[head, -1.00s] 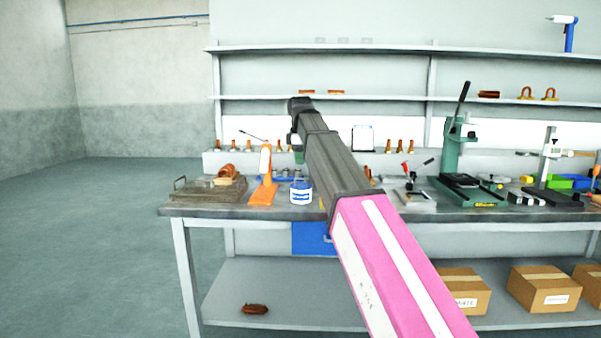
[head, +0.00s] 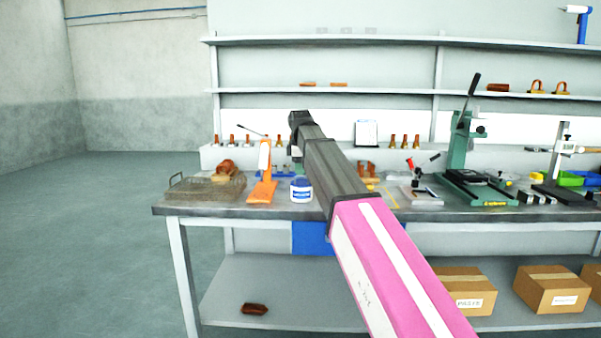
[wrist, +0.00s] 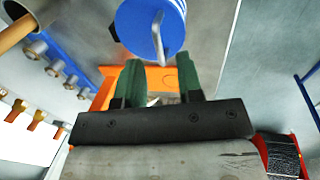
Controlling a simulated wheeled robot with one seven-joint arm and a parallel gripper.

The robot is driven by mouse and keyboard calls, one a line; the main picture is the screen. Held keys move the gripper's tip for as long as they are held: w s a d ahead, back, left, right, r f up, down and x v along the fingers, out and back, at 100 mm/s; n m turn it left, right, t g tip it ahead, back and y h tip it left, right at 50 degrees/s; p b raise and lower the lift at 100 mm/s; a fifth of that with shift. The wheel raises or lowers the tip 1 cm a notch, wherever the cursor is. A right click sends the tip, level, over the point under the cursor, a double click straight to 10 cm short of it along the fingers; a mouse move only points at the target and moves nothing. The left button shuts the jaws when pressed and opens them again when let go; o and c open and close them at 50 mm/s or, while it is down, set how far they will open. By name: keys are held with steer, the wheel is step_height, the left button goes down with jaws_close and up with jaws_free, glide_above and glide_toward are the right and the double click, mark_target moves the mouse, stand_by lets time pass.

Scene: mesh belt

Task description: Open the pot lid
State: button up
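The pot (head: 301,193) is a small white and blue jar standing upright near the front edge of the workbench, left of my arm. In the wrist view its round blue lid (wrist: 133,22) shows at the top, with a grey bar handle across it; the lid is on the pot. My gripper (wrist: 159,62) has two green fingers held apart with nothing between them. The fingertips point at the near side of the lid, and the handle is just beyond them. I cannot tell whether they touch the lid. In the head view my arm mostly hides the gripper.
An orange stand (head: 263,190) is close left of the pot, and a wire basket (head: 195,188) is further left. A green press (head: 465,165) and a grey device (head: 420,196) stand to the right. Shelves (head: 330,91) run behind the bench. Bare bench surrounds the pot's front.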

steer(key=shift+w+f, duration=0.15)
steer(key=shift+f, duration=0.75)
jaws_close()
steer(key=shift+w+r+g, duration=0.45)
steer(key=shift+w+g, duration=0.05)
steer(key=shift+w, duration=0.1)
steer(key=shift+w+r+g, duration=0.4)
steer(key=shift+r+g, duration=0.1)
steer(key=shift+g, duration=0.5)
steer(key=shift+s, duration=0.1)
